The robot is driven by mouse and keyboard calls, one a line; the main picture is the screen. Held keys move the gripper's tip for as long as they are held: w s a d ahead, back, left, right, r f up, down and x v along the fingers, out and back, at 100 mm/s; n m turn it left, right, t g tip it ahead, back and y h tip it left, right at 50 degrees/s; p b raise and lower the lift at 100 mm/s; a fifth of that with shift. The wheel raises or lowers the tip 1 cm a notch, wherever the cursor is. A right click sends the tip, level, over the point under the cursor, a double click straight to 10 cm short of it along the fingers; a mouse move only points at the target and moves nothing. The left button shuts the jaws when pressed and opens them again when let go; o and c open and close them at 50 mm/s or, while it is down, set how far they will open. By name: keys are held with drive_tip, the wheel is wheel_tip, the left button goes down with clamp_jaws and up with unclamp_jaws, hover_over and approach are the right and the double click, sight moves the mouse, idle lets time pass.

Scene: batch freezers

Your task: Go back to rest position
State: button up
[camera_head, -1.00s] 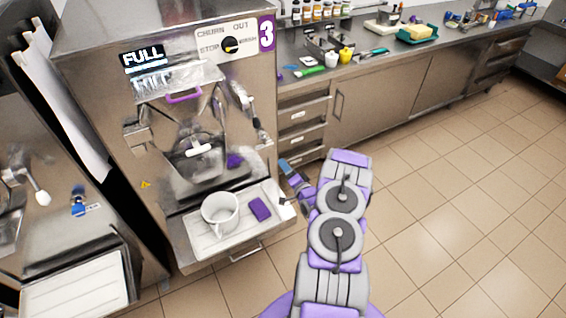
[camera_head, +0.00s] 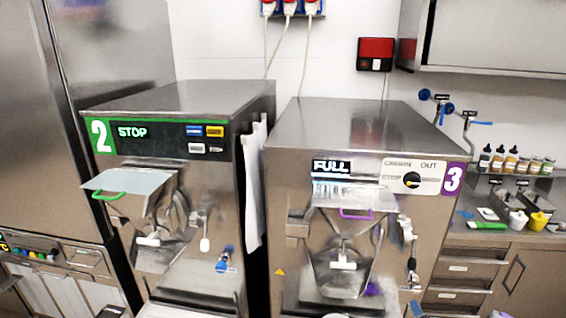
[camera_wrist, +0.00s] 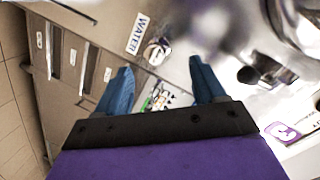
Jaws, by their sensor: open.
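My gripper (camera_wrist: 160,88) shows in the wrist view, with two blue fingers apart and nothing between them. In the head view, only a small blue tip, likely my gripper (camera_head: 413,310), shows at the bottom edge, in front of machine 3 (camera_head: 350,130). The rest of my arm is out of the head view. Machine 3 displays FULL, and its dial (camera_head: 412,179) sits beside the words STOP, CHURN and OUT.
Machine 2 (camera_head: 170,100), displaying STOP, stands left of machine 3. A tall steel cabinet (camera_head: 40,130) is at far left. Drawers (camera_head: 465,268) and a counter with bottles (camera_head: 510,160) and a yellow cup (camera_head: 538,221) are at right. The floor is outside the head view.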

drive_tip(key=w+a+r+n+g, duration=0.35)
drive_tip(key=a+r, duration=0.25)
drive_tip(key=r, duration=0.2)
drive_tip(key=s+a+r+n+g, duration=0.3)
drive_tip(key=s+a+r+g, duration=0.2)
drive_tip(key=s+a+r, duration=0.45)
drive_tip(key=s+a+r+n+g+y, duration=0.1)
drive_tip(key=s+a+r+n+g, duration=0.1)
drive_tip(key=s+a, duration=0.5)
drive_tip(key=s+a+r+n+g+y, duration=0.1)
drive_tip(key=s+a+r, duration=0.5)
drive_tip(key=s, duration=1)
drive_tip(key=s+a+r+n+g+y, duration=0.1)
drive_tip(key=s+a+r+n+g, duration=0.2)
drive_tip(key=s+a, duration=0.6)
drive_tip(key=s+r+g, duration=0.1)
drive_tip(key=s+g, duration=0.1)
drive_tip(key=s, duration=0.1)
drive_tip(key=shift+a+g, duration=0.15)
drive_tip(key=shift+g, duration=0.2)
